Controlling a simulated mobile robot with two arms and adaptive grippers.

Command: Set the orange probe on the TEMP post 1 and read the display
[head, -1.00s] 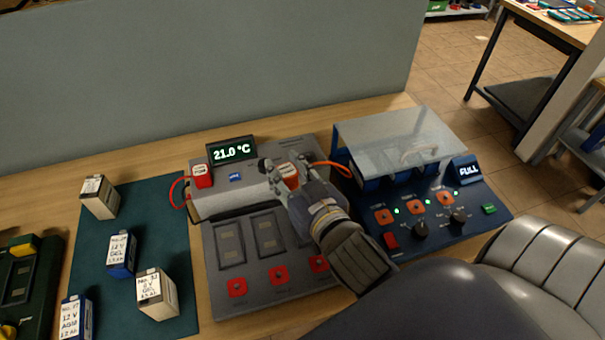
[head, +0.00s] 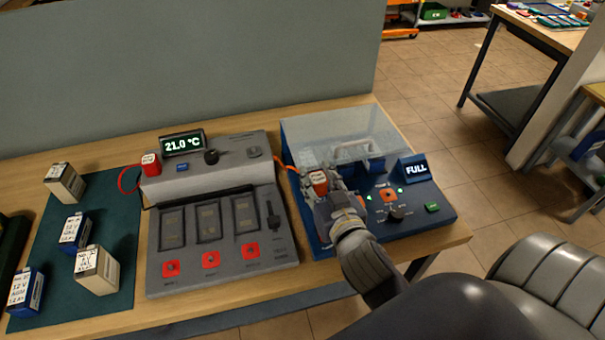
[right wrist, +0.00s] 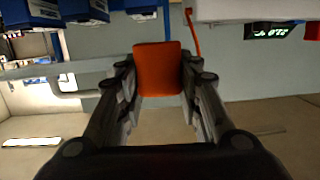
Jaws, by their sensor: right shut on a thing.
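My right gripper (head: 322,190) is shut on the orange probe (head: 319,181), which has a white label on top and an orange cable running back to the left. In the right wrist view the probe (right wrist: 158,69) sits between both fingers. The gripper is over the left part of the blue charger panel (head: 433,214), where it hides the leftmost post. An orange post square (head: 389,195) shows just right of the gripper. I cannot tell whether the probe touches a post. The display (head: 182,144) on the grey tester reads 21.0 °C. My left gripper is not in view.
The charger has a clear cover (head: 335,133) with a handle, and a screen (head: 415,168) reading FULL. The grey tester (head: 222,269) has red squares and a second, red probe (head: 151,164). Several batteries stand on a green mat (head: 121,205) at left.

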